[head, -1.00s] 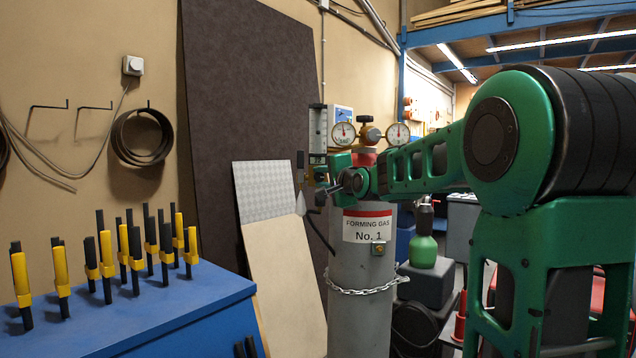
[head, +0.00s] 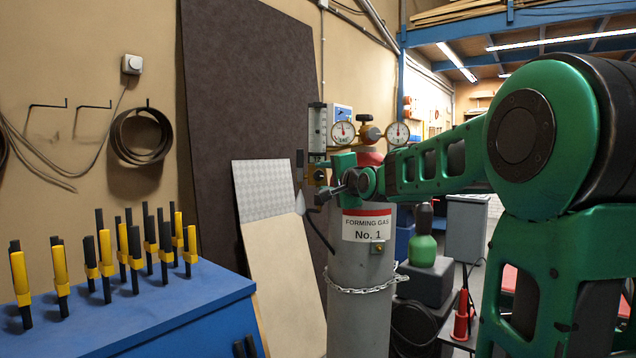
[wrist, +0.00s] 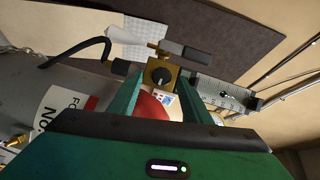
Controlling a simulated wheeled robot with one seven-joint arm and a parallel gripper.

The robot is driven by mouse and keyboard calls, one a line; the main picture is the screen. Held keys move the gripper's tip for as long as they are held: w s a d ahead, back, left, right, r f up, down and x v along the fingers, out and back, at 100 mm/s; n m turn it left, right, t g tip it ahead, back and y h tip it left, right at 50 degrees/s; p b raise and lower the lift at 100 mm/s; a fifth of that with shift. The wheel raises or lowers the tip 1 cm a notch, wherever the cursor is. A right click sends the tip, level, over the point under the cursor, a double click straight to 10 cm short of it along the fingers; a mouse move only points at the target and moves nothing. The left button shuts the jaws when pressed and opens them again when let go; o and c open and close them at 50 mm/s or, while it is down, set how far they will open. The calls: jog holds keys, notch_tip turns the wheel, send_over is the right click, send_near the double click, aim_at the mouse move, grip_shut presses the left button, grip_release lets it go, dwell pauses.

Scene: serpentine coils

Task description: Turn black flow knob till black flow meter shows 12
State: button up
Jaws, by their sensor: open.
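The black flow knob (wrist: 161,76) sits on a brass block, its face and pale pointer mark toward the wrist camera. My gripper (wrist: 163,82) is open, with one green finger on each side of the knob; I cannot tell whether either touches it. In the head view my gripper (head: 338,186) is at the regulator on the gas cylinder. The flow meter, a clear upright tube on a dark mount (head: 317,128), stands above the brass block; it also shows in the wrist view (wrist: 222,92). Its reading is too small to make out.
The grey cylinder (head: 360,270) labelled Forming Gas No. 1 is chained. Two round gauges (head: 343,132) (head: 398,133) sit on its top. A blue bench (head: 170,310) with clamps stands left.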

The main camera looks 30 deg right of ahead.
jog(key=s+a, duration=0.1)
jog(key=s, duration=0.7)
jog(key=shift+a, duration=0.1)
jog(key=s+a+f+n+g, duration=0.1)
jog(key=s+f+n+g, duration=0.15)
jog(key=s+f, duration=0.4)
jog(key=s+f+n+g, duration=0.2)
jog(key=s+f+g, duration=0.15)
jog(key=f, duration=0.55)
jog(key=s+a+f+n+g, duration=0.1)
jog(key=s+f+n+g, duration=0.2)
jog(key=f, duration=0.5)
jog(key=s+a+f+n+g+y, duration=0.1)
jog(key=s+f+g, duration=0.3)
jog(key=s, duration=0.7)
jog(key=s+a+f+n+g+y, duration=0.1)
jog(key=s+a+f+n+g, duration=0.2)
jog(key=s+f, duration=0.6)
jog(key=s+a+g, duration=0.1)
jog(key=s, duration=0.2)
jog(key=shift+s+a+g+y, duration=0.15)
jog(key=shift+a+g+y, duration=0.05)
jog(key=shift+g+y, duration=0.1)
